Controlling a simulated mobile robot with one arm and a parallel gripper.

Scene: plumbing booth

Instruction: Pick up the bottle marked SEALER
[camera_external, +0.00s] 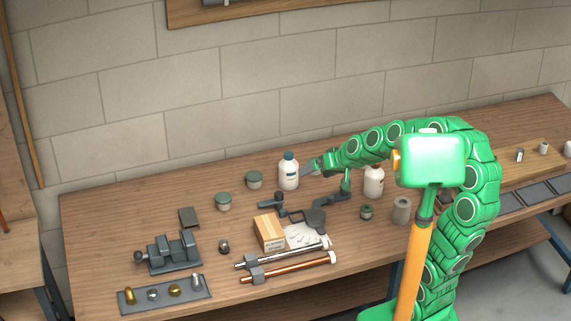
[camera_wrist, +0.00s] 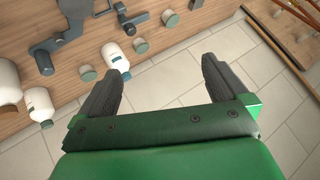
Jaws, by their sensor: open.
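A white bottle with a blue-green cap and a label (camera_external: 289,174) stands upright near the back of the bench. It seems to be the white bottle (camera_wrist: 114,55) by my left fingertip in the wrist view. A second white bottle (camera_external: 374,182) stands further right, partly behind my arm; it seems to be the one at left (camera_wrist: 38,103) in the wrist view. A third white bottle (camera_wrist: 8,82) is cut off by that view's edge. I cannot read SEALER on any label. My gripper (camera_external: 314,167) is open and empty, just right of the first bottle; its fingers (camera_wrist: 164,67) are spread apart.
Two green-lidded jars (camera_external: 254,180) (camera_external: 223,201) stand left of the first bottle. The block wall (camera_external: 220,110) is close behind.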

